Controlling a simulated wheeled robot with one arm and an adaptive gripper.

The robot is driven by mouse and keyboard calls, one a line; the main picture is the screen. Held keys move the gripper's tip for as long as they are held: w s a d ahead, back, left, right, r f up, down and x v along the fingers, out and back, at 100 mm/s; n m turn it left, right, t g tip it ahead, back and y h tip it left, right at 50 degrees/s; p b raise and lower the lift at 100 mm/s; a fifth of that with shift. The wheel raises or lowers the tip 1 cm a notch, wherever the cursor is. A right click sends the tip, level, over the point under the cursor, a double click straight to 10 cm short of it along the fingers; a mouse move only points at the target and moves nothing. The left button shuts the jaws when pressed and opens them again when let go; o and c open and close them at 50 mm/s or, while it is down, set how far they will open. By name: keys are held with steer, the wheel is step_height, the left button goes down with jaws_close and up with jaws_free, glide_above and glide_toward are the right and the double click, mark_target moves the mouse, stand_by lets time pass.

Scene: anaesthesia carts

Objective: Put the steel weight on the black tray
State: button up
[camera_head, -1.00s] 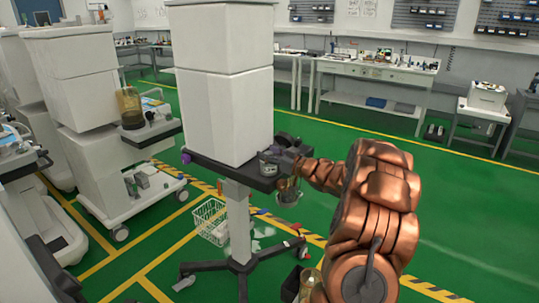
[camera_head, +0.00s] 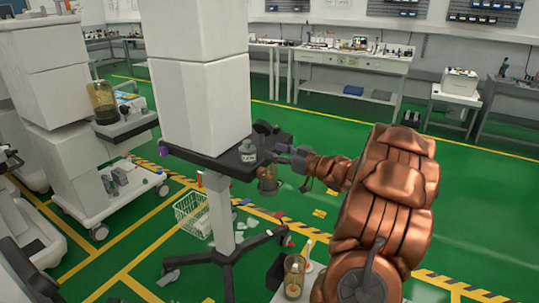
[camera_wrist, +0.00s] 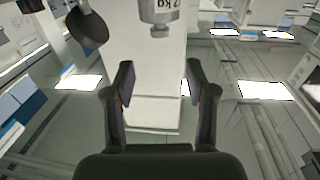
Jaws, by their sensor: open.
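The steel weight (camera_head: 248,152) is a small silver-grey cylinder with a knob. It stands upright at the right end of the black tray (camera_head: 215,164), beside the tall white block. In the wrist view the weight (camera_wrist: 160,11) shows upside down at the top edge, with "kg" lettering, partly cut off. My gripper (camera_head: 282,153) is just right of the weight in the head view, with a small gap between them. In the wrist view my gripper (camera_wrist: 157,82) has its fingers apart and nothing between them. The tray's contact with the weight's base is too small to see clearly.
A dark rounded object (camera_wrist: 87,29) stands near the weight. An amber jar (camera_head: 267,179) hangs below the tray's right edge. White carts are at left; green floor is open at right.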

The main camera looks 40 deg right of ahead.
steer(key=shift+s, duration=0.1)
steer(key=w+g+h, duration=0.1)
steer(key=h, duration=0.1)
steer(key=w+a+r+m+g+h, duration=0.1)
steer(key=w+h, duration=0.1)
steer(key=w+m+g+h, duration=0.1)
steer(key=shift+w+a+r+h, duration=0.15)
steer(key=shift+w+a+h, duration=0.25)
steer(key=s+a+f+g, duration=0.3)
steer(key=s+a+g, duration=0.2)
steer(key=s+a, duration=0.6)
steer(key=s+a+f+g+y, duration=0.1)
steer(key=s+a+f+g, duration=0.2)
steer(key=s+a, duration=0.9)
steer(key=s+a+f+g, duration=0.2)
steer(key=s+a+g, duration=0.6)
steer(key=s, duration=0.9)
steer(key=a, duration=0.3)
steer(key=shift+s+a+f+m+y, duration=0.3)
steer(key=shift+s+f+y, duration=0.05)
steer(key=shift+f+y, duration=0.05)
steer(key=shift+r, duration=0.1)
